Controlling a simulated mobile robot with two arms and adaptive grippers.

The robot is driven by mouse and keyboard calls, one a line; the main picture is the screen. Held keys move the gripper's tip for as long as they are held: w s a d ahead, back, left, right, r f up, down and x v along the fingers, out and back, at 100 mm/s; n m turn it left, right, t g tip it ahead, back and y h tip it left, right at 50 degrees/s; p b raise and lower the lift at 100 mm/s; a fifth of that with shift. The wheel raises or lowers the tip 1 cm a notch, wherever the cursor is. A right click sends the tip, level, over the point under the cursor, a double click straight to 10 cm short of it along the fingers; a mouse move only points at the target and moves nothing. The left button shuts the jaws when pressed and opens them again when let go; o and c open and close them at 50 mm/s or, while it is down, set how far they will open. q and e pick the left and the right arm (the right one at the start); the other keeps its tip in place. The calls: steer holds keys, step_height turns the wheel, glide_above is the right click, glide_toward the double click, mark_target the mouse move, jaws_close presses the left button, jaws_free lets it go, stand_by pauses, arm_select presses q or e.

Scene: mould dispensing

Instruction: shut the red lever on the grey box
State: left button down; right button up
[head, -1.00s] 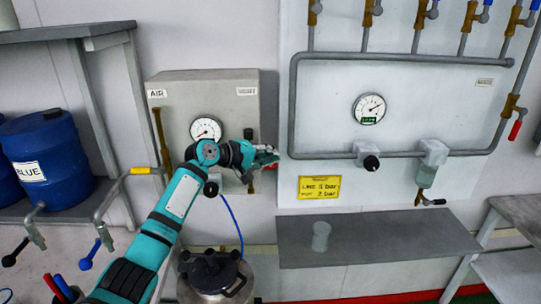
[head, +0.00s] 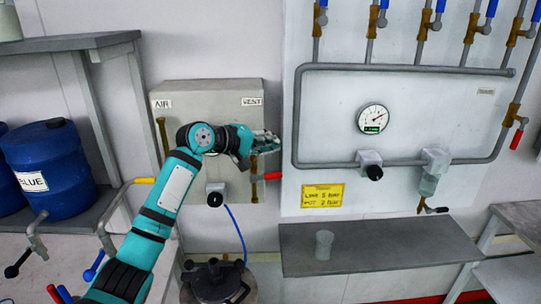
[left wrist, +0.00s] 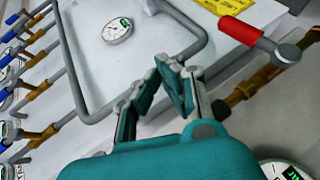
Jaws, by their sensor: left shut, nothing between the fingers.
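The grey box (head: 225,95) hangs on the wall, with labels reading AIR and VENT. The red lever (head: 271,176) sticks out sideways to the right from the brass valve (head: 254,168) at the box's right side, across its upright pipe. My left gripper (head: 272,142) is shut and empty, above the lever and apart from it in the picture. The left wrist view shows the shut fingers (left wrist: 180,75) and the red lever (left wrist: 240,29) beyond them at the upper right. My left arm hides the box's gauge in the head view. My right gripper is not in view.
A white panel (head: 430,110) with pipes and a gauge (head: 373,119) stands to the right. A grey shelf (head: 370,246) with a small cup (head: 324,244) is below it. A black knob (head: 215,198) projects below the arm. A blue drum (head: 45,160) stands at left.

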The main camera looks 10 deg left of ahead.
arm_select(q)
steer(key=r, duration=0.1)
steer(key=s+r, duration=0.1)
steer(key=s+r+b, duration=0.1)
steer(key=shift+s+d+r, duration=0.15)
steer(key=shift+s+r, duration=0.1)
steer(key=shift+r, duration=0.1)
